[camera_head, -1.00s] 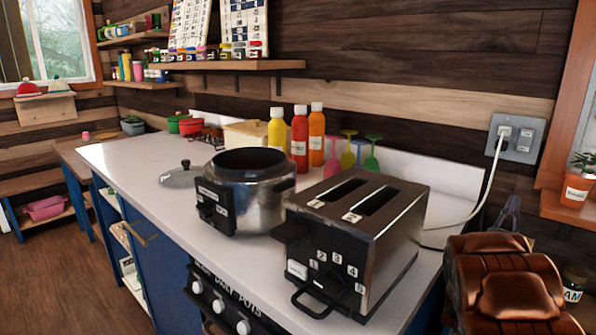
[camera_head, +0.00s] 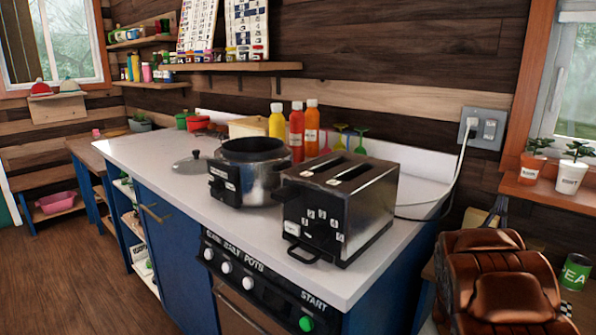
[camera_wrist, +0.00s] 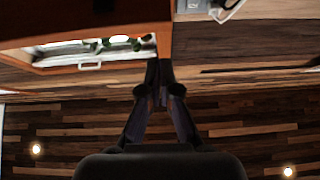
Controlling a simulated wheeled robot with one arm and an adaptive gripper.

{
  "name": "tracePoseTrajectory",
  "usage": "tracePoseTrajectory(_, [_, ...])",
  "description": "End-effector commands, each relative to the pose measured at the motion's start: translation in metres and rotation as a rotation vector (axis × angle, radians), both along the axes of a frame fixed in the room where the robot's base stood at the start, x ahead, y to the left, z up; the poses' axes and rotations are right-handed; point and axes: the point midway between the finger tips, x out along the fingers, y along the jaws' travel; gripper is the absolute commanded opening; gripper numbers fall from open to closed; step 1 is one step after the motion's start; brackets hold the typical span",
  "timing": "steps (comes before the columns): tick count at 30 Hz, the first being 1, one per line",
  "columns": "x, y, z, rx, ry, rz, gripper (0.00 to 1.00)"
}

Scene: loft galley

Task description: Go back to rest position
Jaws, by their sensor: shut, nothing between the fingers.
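My gripper (camera_wrist: 160,92) shows in the wrist view with its two dark fingers together and nothing between them. It stands clear of any object, in front of a wooden plank surface. The wrist view looks turned over, with a window frame (camera_wrist: 100,62) at upper left and a wall outlet at the top edge. My gripper is not in the head view.
In the head view, a toaster (camera_head: 340,205) and a pot cooker (camera_head: 250,170) stand on the white counter (camera_head: 150,150). Sauce bottles (camera_head: 296,130) stand behind them. A brown leather seat (camera_head: 500,275) is at lower right. Wooden floor (camera_head: 80,270) is open at left.

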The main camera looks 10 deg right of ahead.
Motion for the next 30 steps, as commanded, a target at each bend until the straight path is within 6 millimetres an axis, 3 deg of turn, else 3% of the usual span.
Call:
tracePoseTrajectory(8, [0.016, 0.007, -0.013, 0.12, 0.093, 0.038, 0.0])
tracePoseTrajectory(14, [0.035, 0.029, -0.035, 0.266, 0.226, 0.095, 0.0])
tracePoseTrajectory(22, [0.047, 0.084, -0.082, 0.489, 0.485, 0.196, 0.0])
tracePoseTrajectory(30, [0.029, 0.157, -0.13, 0.677, 0.775, 0.294, 0.0])
